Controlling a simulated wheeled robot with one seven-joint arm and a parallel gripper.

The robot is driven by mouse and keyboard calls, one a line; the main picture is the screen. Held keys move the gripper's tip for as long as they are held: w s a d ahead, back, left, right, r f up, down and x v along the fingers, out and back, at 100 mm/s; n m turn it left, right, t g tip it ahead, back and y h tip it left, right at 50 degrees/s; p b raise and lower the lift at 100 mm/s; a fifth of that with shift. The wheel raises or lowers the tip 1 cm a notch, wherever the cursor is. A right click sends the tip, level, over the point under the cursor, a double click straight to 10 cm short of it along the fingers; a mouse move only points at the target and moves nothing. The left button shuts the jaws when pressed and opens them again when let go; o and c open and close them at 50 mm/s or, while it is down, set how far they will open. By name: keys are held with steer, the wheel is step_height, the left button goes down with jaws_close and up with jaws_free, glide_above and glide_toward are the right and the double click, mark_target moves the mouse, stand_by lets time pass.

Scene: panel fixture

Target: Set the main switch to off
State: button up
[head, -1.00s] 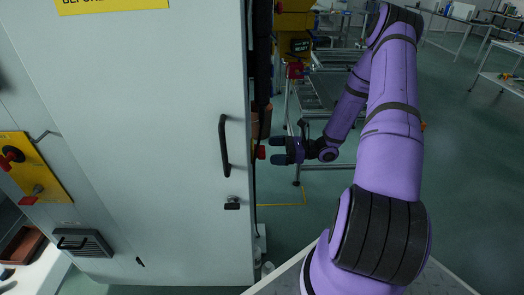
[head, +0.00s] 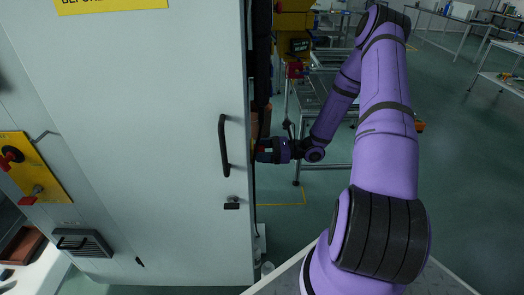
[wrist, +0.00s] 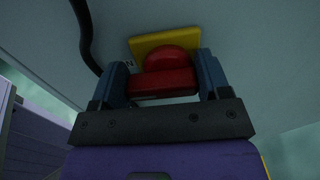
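The main switch shows in the wrist view as a red handle (wrist: 165,82) on a yellow plate (wrist: 152,43), mounted on the grey cabinet surface. My gripper (wrist: 163,80) is right at it, with one blue finger on each side of the red handle. The fingers are spread wide; I cannot tell whether they touch the handle's ends. In the head view my gripper (head: 262,150) is at the right side of the cabinet (head: 150,150), its fingertips partly hidden by the cabinet edge. The switch is hidden there.
A black door handle (head: 224,146) and a small latch (head: 232,203) are on the cabinet front. A dark cable (wrist: 85,35) runs left of the switch. Metal tables stand behind my arm.

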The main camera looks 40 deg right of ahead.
steer(key=shift+n, duration=0.4)
steer(key=n, duration=0.3)
steer(key=shift+s+a+f+n, duration=0.1)
steer(key=shift+f+n, duration=0.05)
steer(key=shift+n, duration=0.25)
steer(key=n, duration=0.4)
steer(key=shift+f, duration=0.2)
steer(key=n, duration=0.5)
steer(key=shift+f, duration=0.25)
steer(key=n, duration=0.4)
steer(key=shift+f, duration=0.2)
steer(key=shift+n, duration=0.3)
steer(key=o, duration=0.9)
steer(key=shift+o, duration=0.2)
steer(key=v, duration=1.1)
